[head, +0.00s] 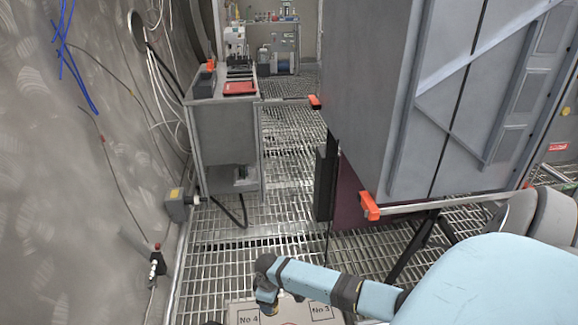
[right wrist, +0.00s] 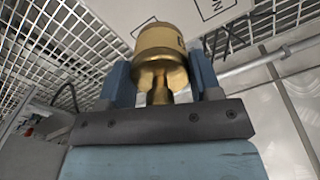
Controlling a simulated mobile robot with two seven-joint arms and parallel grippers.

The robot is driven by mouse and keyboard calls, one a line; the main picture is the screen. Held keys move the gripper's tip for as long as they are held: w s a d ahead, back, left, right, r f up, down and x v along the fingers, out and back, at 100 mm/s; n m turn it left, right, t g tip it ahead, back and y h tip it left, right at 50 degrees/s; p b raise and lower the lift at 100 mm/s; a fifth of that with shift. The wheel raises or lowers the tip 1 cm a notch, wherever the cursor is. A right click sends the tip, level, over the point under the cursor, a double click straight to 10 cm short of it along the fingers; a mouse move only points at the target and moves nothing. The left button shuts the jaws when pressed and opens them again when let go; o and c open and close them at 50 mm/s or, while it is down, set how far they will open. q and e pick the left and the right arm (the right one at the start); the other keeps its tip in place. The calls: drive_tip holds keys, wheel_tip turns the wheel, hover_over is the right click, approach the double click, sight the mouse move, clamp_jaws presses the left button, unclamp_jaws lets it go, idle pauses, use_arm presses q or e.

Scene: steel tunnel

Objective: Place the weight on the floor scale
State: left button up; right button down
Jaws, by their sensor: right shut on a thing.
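The brass weight (right wrist: 160,42) is held by its narrow neck between the two blue fingers of my right gripper (right wrist: 162,80) in the right wrist view. In the head view, my right gripper (head: 267,294) points down at the bottom edge, and the weight's gold side shows only slightly there. The floor scale is a pale flat plate (head: 300,314) with boxes marked No 4 and No 3, cut off by the bottom edge. It also shows behind the weight in the right wrist view (right wrist: 178,14). I cannot tell whether the weight touches the plate. My left gripper is not in view.
A grey cabinet (head: 365,100) with orange corners stands at the right. A grey workbench (head: 225,140) with a red tray (head: 239,88) stands at the left, by the curved wall. The grating floor (head: 290,170) between them is clear. Shelves (head: 275,40) stand at the back.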

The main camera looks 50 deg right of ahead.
drive_tip(key=f, duration=0.2)
drive_tip(key=s+f+b, duration=0.1)
drive_tip(key=shift+d+f, duration=0.1)
drive_tip(key=shift+d, duration=0.3)
wheel_tip(320, 180, down, 18)
drive_tip(key=b, duration=1)
drive_tip(key=shift+f, duration=0.15)
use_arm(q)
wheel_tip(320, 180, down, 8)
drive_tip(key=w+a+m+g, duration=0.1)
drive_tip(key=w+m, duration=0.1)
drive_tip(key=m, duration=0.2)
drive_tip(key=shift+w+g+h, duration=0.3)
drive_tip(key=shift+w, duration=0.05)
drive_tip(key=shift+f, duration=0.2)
use_arm(e)
drive_tip(key=shift+c, duration=1.6)
unclamp_jaws()
